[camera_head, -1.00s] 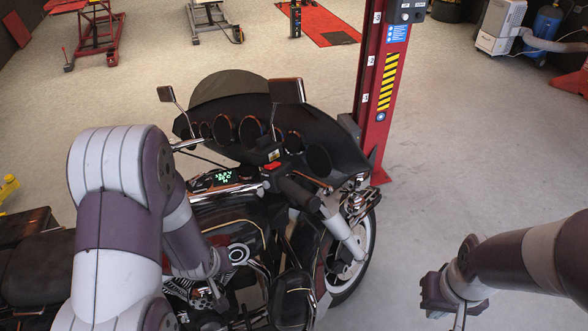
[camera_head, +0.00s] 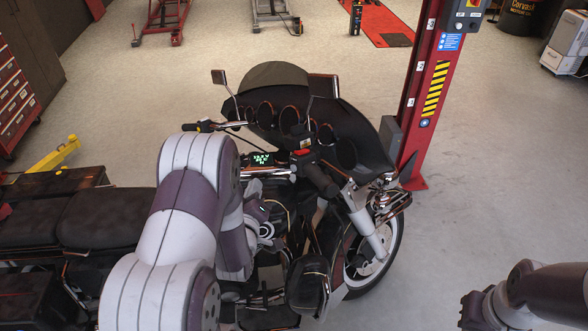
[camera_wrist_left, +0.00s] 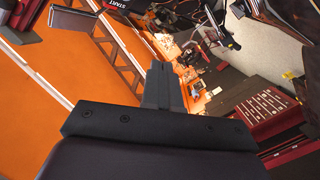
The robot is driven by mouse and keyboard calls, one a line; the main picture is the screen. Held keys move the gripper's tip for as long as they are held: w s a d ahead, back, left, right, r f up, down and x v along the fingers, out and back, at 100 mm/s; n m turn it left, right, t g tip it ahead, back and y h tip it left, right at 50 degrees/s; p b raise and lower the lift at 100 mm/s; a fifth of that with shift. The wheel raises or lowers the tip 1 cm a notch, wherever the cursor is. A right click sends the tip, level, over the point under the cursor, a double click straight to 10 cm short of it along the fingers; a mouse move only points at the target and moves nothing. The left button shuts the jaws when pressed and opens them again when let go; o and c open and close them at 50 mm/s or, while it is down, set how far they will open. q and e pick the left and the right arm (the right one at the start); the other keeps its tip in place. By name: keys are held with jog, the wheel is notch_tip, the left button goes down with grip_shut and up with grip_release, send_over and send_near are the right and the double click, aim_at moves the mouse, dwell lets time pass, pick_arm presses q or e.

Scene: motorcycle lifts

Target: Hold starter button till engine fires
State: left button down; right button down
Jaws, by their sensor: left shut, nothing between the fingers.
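The black motorcycle (camera_head: 300,115) stands upright in the head view, its front wheel to the right. A small red switch part (camera_head: 305,144) shows on its handlebar near the grip. In the wrist view, a dark housing with a "START" label (camera_wrist_left: 98,4) is at the top left edge, partly cut off. My left gripper (camera_wrist_left: 160,72) is shut and empty, its fingers apart from that label in the picture. In the head view my left arm covers part of the motorcycle, and the fingertips are not clear.
A red lift post (camera_head: 423,95) stands just beyond the front wheel. A red tool cabinet (camera_head: 15,95) and a yellow jack (camera_head: 55,153) are at the left. Open floor lies right of the motorcycle.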

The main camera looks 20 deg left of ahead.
aim_at(294, 168)
pick_arm(q)
jog(key=w+d+f+b, duration=0.1)
jog(key=w+d, duration=0.2)
jog(key=w, duration=0.4)
jog(key=shift+w+d+f+b, duration=0.15)
jog(key=shift+w+b, duration=0.2)
jog(key=shift+b, duration=0.05)
jog(key=shift+s+d, duration=0.1)
jog(key=shift+w, duration=0.2)
dwell(1.4)
jog(key=shift+w+d+b, duration=0.2)
jog(key=shift+w+b, duration=0.05)
jog(key=shift+b, duration=0.05)
